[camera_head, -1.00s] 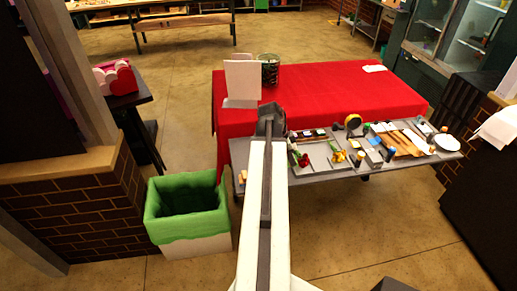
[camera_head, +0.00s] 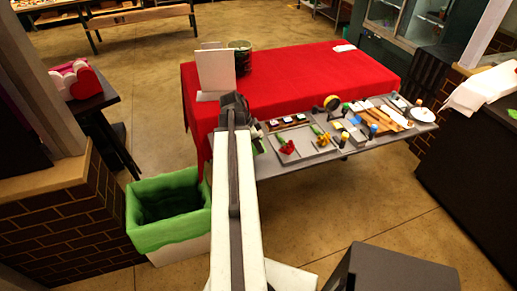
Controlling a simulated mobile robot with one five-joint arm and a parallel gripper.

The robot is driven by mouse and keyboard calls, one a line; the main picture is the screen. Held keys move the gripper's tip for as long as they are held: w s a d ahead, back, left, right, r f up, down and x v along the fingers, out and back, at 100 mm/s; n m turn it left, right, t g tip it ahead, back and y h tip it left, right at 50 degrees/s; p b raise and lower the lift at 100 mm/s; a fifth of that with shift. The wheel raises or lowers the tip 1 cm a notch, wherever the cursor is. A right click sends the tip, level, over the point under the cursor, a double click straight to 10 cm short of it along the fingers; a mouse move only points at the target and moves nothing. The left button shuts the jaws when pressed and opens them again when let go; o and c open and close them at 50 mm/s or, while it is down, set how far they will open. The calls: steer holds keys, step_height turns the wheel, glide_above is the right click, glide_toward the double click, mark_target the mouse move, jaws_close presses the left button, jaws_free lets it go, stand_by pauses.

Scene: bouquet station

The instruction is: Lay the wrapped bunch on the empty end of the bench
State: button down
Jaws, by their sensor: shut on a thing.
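The bench (camera_head: 300,176) is a narrow grey top along the near side of the red-covered table. Its middle and right carry a tray, flowers and tools; its left end lies mostly behind my arm. My gripper (camera_head: 237,104) is at the dark far end of my white arm, over the edge between table and bench. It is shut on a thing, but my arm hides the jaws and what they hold. A small green patch shows just right of my arm; I cannot tell whether it is held or lies there. I cannot make out the wrapped bunch for certain.
A green-lined bin (camera_head: 170,215) stands on the floor left of my arm. A white panel (camera_head: 215,70) and a dark cylinder (camera_head: 240,56) stand on the red table (camera_head: 310,80), whose middle is clear. White paper (camera_head: 475,92) lies on the right counter.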

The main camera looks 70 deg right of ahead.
steer(key=shift+f+b, duration=4.1)
steer(key=shift+f, duration=0.2)
steer(key=c, duration=0.8)
jaws_free()
steer(key=shift+r, duration=0.1)
step_height(320, 180, up, 7)
steer(key=p, duration=0.7)
